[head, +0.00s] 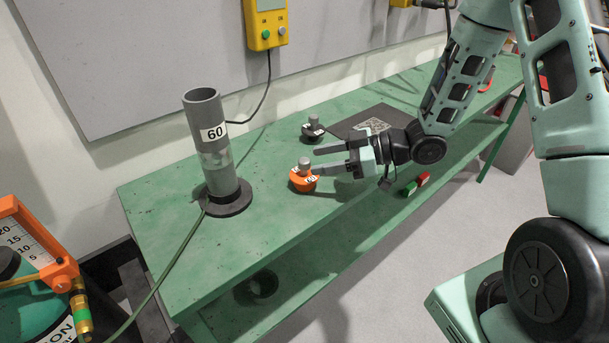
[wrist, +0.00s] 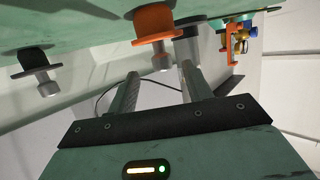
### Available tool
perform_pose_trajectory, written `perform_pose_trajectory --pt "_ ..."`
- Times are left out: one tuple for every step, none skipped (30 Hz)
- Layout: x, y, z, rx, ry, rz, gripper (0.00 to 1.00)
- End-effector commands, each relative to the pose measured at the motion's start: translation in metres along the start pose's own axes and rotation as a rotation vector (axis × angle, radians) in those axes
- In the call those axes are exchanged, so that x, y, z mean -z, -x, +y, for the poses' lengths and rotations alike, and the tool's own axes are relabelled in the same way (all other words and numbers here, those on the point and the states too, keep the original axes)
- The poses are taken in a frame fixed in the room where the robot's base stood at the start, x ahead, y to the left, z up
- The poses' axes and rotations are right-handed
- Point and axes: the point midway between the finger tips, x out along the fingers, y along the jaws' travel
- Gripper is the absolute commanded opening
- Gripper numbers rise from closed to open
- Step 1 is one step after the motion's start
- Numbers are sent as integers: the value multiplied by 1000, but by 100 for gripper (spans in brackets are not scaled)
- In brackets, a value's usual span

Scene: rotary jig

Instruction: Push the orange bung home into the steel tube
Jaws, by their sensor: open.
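The orange bung (head: 302,182), with a grey knob on top and a label, stands on the green bench near its front edge. The steel tube (head: 208,105), marked 60, stands upright in a dark round base to the left, apart from the bung. My gripper (head: 315,161) is open and empty, its fingers level and pointing left towards the bung's knob. In the wrist view the orange bung (wrist: 154,22) appears inverted, its knob close to the gap between the fingertips (wrist: 160,70). I cannot tell whether a finger touches it.
A dark bung (head: 313,127) stands behind the fingers on the green bench (head: 270,150). A dark plate (head: 378,120) lies near my wrist. A hose runs beside the tube. Bench between tube and orange bung is clear.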

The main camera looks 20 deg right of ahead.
Motion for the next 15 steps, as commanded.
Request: perform_pose_trajectory --pt "1 -6 -2 5 -1 1 50" --pt "2 -11 -2 5 -1 0 50" --pt "2 -17 -3 6 -1 0 50" --pt "2 -22 -4 6 -2 -1 50" --pt "2 -27 -5 6 -2 0 50" --pt "2 -32 -5 6 -1 0 50" --pt "1 -36 -4 4 -1 0 50" --pt "1 -39 -4 4 0 0 50" --pt "1 -43 -4 4 1 0 50" --pt "1 -45 -4 3 1 0 50" --pt "1 -46 -4 2 0 0 50" --pt "0 -47 -4 1 0 -1 50" --pt "0 -48 -3 1 0 -1 50" --pt "0 -48 -3 1 0 -1 50" --pt "0 -48 -3 1 0 -1 50"
